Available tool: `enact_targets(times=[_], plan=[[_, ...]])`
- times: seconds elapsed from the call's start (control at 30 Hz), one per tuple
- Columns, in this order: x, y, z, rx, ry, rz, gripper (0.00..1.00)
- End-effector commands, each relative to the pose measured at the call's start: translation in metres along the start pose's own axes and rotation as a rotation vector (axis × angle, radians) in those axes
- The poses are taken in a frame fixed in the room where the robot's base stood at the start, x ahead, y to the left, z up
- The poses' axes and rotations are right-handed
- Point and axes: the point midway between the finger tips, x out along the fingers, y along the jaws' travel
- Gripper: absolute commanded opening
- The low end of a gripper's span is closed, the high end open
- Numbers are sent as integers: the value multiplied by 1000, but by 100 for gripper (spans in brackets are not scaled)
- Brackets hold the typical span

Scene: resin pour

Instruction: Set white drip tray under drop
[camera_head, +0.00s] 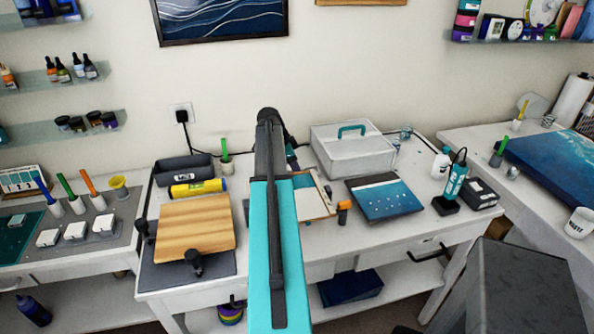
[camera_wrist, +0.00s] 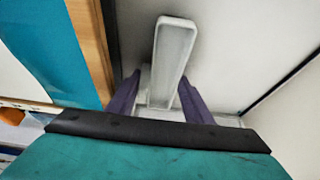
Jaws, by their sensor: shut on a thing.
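In the wrist view my gripper (camera_wrist: 160,78) has its two dark purple fingers on either side of a pale, narrow, bar-shaped piece, and is shut on it. I take this piece to be part of the white drip tray (camera_wrist: 174,45); its lower end is hidden behind my wrist. A teal panel with a wooden edge (camera_wrist: 93,50) lies just left of the fingers. In the head view my arm hides the gripper and the tray. A wood-edged board with a pale face (camera_head: 312,203) shows right of my arm on the middle table.
Left of my arm are a wooden board (camera_head: 195,225), a yellow roll (camera_head: 199,188) and a dark bin (camera_head: 183,168). Right of it are a white box with a teal handle (camera_head: 352,155), a blue panel (camera_head: 385,198) and a teal bottle (camera_head: 455,178).

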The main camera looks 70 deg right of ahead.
Motion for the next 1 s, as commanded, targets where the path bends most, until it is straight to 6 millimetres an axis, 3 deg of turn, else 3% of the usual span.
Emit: enact_targets(times=[0.47, 0.5, 0.53, 1.0], plan=[[6, 0, 2, 1, 0, 0, 24], [6, 0, 2, 1, 0, 0, 48], [5, 0, 2, 1, 0, 0, 53], [1, 0, 0, 1, 0, 0, 54]])
